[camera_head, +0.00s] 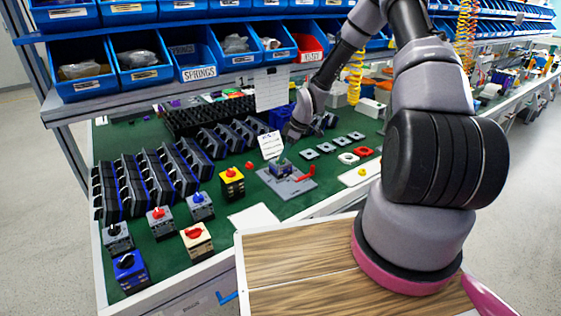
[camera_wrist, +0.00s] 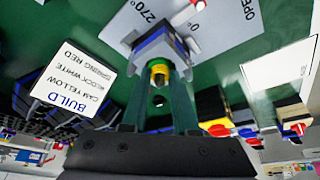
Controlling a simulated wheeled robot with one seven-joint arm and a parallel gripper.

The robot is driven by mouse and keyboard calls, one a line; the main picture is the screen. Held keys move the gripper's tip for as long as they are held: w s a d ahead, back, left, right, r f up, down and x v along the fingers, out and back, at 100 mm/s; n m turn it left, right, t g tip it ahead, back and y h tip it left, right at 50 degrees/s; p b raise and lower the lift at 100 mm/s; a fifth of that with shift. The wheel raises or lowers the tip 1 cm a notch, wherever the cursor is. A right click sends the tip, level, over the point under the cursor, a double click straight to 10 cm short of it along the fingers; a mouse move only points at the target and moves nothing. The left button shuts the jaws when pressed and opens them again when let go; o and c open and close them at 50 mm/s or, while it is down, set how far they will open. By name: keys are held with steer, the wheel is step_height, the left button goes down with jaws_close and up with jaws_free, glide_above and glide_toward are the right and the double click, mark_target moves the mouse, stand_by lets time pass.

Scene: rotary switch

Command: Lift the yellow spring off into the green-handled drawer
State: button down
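A small yellow round piece (camera_wrist: 159,72), which looks like the yellow spring, shows in the wrist view at the grey and blue switch body (camera_wrist: 160,45). My gripper (camera_wrist: 160,82) has its two fingers on either side of the yellow piece. I cannot tell whether the fingers touch it. In the head view my gripper (camera_head: 284,153) is low over the switch body (camera_head: 281,170) on its grey plate, and the yellow piece is too small to make out. The green-handled drawer is not in view; one drawer handle (camera_head: 227,297) that shows is blue.
A white build card (camera_head: 271,145) stands close behind the plate (camera_head: 300,184). A red lever (camera_head: 305,174) is at its right. Several assembled switches, including a yellow one (camera_head: 232,182), stand at the left. Loose parts lie at the right. Blue bins (camera_head: 138,66) line the shelf above.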

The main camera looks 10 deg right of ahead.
stand_by(0.3)
step_height(320, 180, up, 10)
stand_by(0.4)
steer(key=shift+r, duration=0.1)
step_height(320, 180, up, 8)
steer(key=shift+r, duration=0.2)
stand_by(1.4)
steer(key=shift+f, duration=0.1)
stand_by(0.3)
